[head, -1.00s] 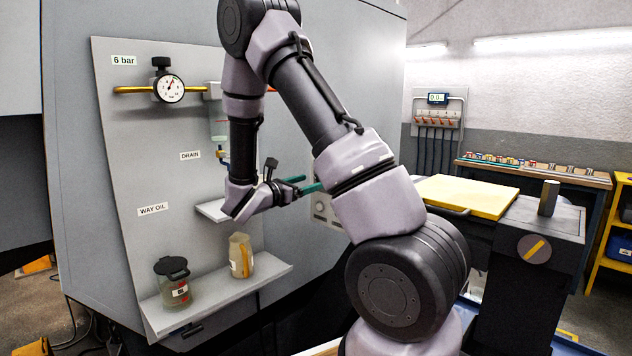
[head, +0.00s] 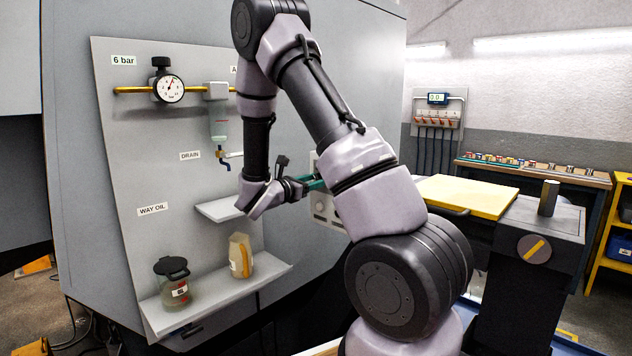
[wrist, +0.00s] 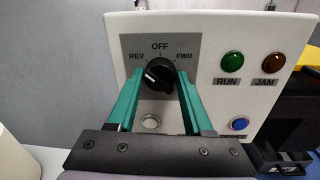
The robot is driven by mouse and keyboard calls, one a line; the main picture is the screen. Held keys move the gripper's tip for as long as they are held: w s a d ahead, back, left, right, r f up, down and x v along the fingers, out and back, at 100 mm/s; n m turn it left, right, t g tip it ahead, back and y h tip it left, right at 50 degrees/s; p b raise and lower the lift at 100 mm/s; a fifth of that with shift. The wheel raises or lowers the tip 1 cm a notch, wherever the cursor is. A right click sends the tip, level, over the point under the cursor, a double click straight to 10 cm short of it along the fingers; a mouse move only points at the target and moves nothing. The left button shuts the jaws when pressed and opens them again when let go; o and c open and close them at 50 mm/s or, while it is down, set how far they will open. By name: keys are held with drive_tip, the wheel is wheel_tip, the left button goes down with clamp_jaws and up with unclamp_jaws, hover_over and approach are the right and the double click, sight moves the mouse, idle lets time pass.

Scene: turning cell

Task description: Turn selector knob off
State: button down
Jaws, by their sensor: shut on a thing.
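The selector knob (wrist: 160,76) is black and round on a white control panel (wrist: 208,88), with REV, OFF and FWD printed above it. A white mark on the knob sits on its left side, away from the OFF label. My gripper (wrist: 160,78) has its two green fingers on the left and right of the knob and is shut on it. In the head view my gripper (head: 313,184) reaches right to the panel (head: 328,210), and my arm hides the knob there.
Green RUN (wrist: 232,62) and dark JAM (wrist: 270,63) lamps and a blue button (wrist: 239,124) sit to the right on the panel. A small shelf (head: 222,209) lies just below my wrist. Jars stand on a lower shelf (head: 215,300).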

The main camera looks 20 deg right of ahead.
drive_tip(key=m, duration=0.9)
drive_tip(key=shift+s+f+m+h, duration=0.1)
drive_tip(key=shift+f+m+h, duration=0.1)
drive_tip(key=shift+m+h, duration=0.2)
idle(0.4)
drive_tip(key=shift+c, duration=1.6)
unclamp_jaws()
drive_tip(key=shift+a, duration=0.1)
drive_tip(key=v, duration=1)
drive_tip(key=shift+a, duration=0.3)
